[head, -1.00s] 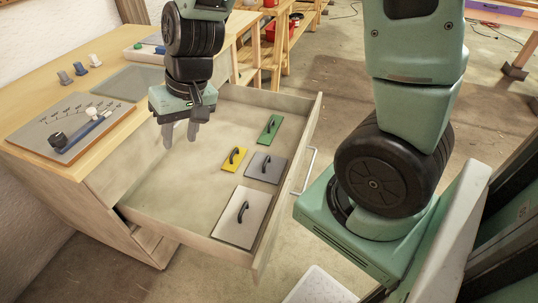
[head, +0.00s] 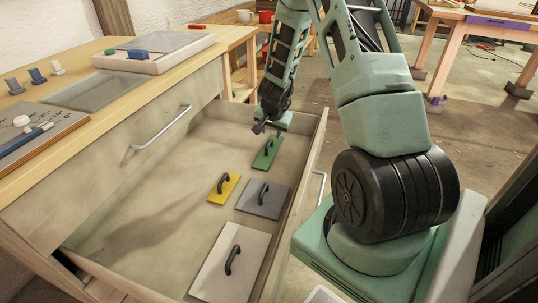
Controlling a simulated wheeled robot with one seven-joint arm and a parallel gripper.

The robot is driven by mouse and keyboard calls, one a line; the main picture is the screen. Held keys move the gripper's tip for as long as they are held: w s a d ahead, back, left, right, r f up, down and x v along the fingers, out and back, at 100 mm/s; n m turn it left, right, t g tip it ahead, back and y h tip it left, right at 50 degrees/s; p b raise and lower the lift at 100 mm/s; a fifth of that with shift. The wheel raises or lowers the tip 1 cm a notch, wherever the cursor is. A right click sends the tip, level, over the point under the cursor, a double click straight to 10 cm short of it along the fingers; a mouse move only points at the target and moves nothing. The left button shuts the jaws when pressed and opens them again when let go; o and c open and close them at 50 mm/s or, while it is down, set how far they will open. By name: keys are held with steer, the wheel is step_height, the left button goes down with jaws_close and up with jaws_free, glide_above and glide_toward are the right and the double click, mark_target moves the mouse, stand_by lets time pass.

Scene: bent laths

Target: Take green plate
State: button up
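The green plate (head: 267,152) is a small flat rectangle with a black handle. It lies on the floor of the open drawer (head: 150,185), toward the drawer's far right part. My gripper (head: 267,128) is just above the far end of the green plate, close to its handle. The fingers are small and partly hidden by the gripper's own body, so I cannot tell how far apart they are or whether they touch the handle.
A yellow plate (head: 217,190), a grey plate (head: 256,205) and a larger white plate (head: 215,281), all with black handles, lie nearer in the drawer. The drawer's left part is bare. The drawer front (head: 310,170) rises at the right. The wooden worktop (head: 60,75) stands at left.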

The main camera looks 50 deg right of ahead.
mark_target(268, 144)
steer(key=x, duration=0.4)
steer(key=shift+w+f+b, duration=0.1)
steer(key=shift+f+b, duration=0.25)
steer(key=shift+b, duration=0.05)
steer(key=shift+w+b+x, duration=0.15)
steer(key=shift+b+x, duration=0.15)
steer(key=shift+x, duration=1)
steer(key=shift+w+b+x, duration=0.2)
steer(key=shift+b+x, duration=0.1)
steer(key=shift+x, duration=1.05)
steer(key=shift+a+r, duration=0.1)
steer(key=shift+a, duration=0.1)
jaws_close()
